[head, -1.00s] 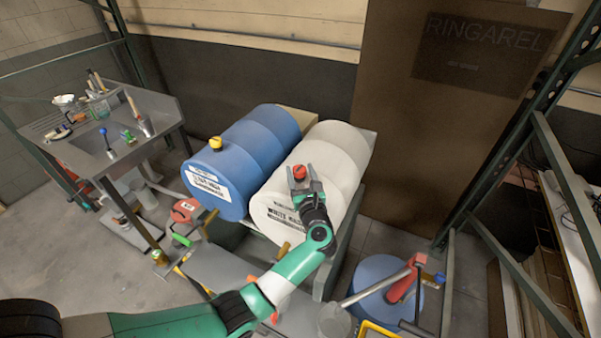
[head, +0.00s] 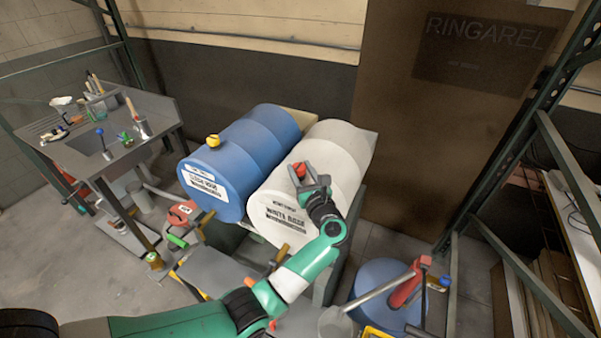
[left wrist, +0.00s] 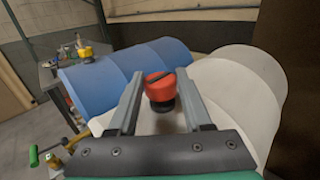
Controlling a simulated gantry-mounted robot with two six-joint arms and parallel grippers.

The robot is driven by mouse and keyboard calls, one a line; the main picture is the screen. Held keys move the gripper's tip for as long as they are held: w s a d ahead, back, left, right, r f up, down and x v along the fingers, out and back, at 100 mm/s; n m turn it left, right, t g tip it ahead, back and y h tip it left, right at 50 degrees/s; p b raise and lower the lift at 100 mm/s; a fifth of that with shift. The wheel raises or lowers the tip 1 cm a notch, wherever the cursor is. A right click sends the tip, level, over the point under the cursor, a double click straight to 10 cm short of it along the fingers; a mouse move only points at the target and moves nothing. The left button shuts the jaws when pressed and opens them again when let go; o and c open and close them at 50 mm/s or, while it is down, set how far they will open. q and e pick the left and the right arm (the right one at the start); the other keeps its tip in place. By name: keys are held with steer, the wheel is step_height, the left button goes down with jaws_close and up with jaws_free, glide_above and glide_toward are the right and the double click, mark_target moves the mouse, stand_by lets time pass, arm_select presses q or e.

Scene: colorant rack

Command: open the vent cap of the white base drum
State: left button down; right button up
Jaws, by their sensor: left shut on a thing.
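The white base drum (head: 340,155) lies on its side on a stand, its labelled end facing me. Its red vent cap (head: 298,171) sits on top near that end. My left gripper (head: 306,176) is at the cap, with one finger on each side of it, and is shut on it. In the left wrist view the red cap (left wrist: 159,86) stands between the two grey fingers, above a dark neck. The fingers hide part of the cap in the head view. My right gripper is not in view.
A blue drum (head: 245,145) with a yellow cap (head: 213,141) lies close on the left. A grey bench (head: 82,146) with small tools stands at the far left. Another blue drum (head: 383,278) stands at lower right, with a red-handled tool (head: 407,288) over it.

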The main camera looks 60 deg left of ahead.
arm_select(q)
steer(key=shift+c, duration=1.7)
jaws_free()
steer(key=s+d, duration=0.1)
steer(key=d, duration=1)
steer(key=shift+s+d, duration=0.3)
steer(key=shift+s, duration=0.05)
